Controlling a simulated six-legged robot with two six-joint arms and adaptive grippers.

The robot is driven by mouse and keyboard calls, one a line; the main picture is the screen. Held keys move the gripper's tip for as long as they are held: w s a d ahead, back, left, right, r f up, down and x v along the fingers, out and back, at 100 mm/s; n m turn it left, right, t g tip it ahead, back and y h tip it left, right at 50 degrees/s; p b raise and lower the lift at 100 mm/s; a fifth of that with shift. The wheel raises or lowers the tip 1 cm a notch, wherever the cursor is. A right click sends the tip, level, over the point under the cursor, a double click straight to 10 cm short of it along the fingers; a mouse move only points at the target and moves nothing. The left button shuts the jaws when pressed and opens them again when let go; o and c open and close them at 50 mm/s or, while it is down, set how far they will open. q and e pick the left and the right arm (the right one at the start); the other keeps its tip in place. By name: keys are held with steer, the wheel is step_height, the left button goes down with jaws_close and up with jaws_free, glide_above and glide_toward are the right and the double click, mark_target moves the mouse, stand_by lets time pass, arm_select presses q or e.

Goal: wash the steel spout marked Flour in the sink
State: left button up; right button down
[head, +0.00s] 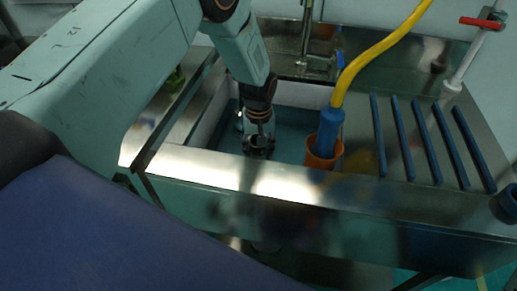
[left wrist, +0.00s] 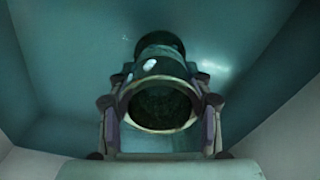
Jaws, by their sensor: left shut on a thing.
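My left gripper (head: 258,140) reaches down into the sink (head: 213,105). In the left wrist view my left gripper (left wrist: 160,118) is shut on a round steel spout (left wrist: 160,70), one finger on each side. The spout's open end faces the camera and its inside is dark. A flange or wider end shows farther off, against the teal sink floor. In the head view the spout (head: 259,152) shows only in part below the gripper. No Flour marking is readable. Whether the spout touches the sink floor I cannot tell.
A yellow hose with a blue nozzle (head: 328,130) stands in an orange cup (head: 324,155) at the sink's right. A steel tap (head: 306,50) is at the back. Blue bars (head: 420,140) lie on the right drainboard. A red-handled valve (head: 484,22) is farther right.

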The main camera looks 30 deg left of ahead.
arm_select(q)
steer(key=shift+w+d, duration=0.1)
steer(key=shift+w, duration=0.05)
steer(key=shift+w+d, duration=0.1)
steer(key=shift+d, duration=0.65)
steer(key=shift+w, duration=0.1)
steer(key=shift+a, duration=0.1)
steer(key=shift+s+a, duration=0.3)
steer(key=shift+a, duration=0.5)
